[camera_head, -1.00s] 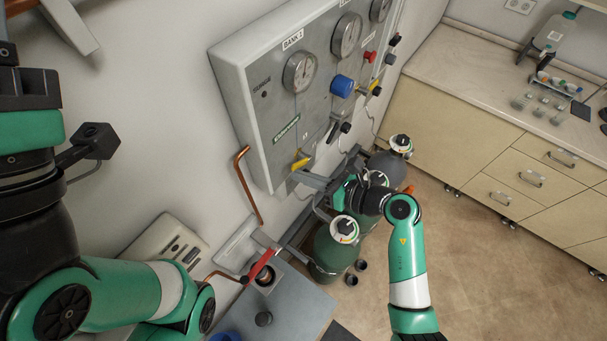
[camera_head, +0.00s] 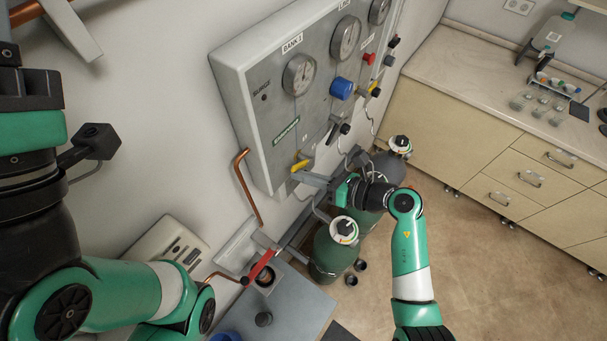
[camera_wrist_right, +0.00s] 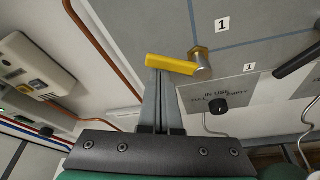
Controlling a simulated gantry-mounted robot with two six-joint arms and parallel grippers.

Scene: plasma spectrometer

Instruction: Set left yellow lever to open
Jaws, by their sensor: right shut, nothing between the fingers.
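The left yellow lever (camera_head: 300,165) is on the lower left of the grey gas panel (camera_head: 262,145). In the right wrist view the yellow lever (camera_wrist_right: 172,64) points left from its brass pivot (camera_wrist_right: 201,62), near a label "1". My right gripper (camera_head: 298,174) is shut and empty, with its fingertips at the lever's lower edge. In the right wrist view the closed fingers (camera_wrist_right: 160,78) reach up to just under the lever, touching or nearly so. My left arm shows at the left, but its gripper is not visible.
A black-handled valve (camera_head: 337,130), a blue knob (camera_head: 341,88) and gauges (camera_head: 299,75) are on the panel. A copper pipe (camera_head: 246,185) runs beside its left edge. Green gas cylinders (camera_head: 329,255) stand below. A red lever (camera_head: 260,265) is lower left.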

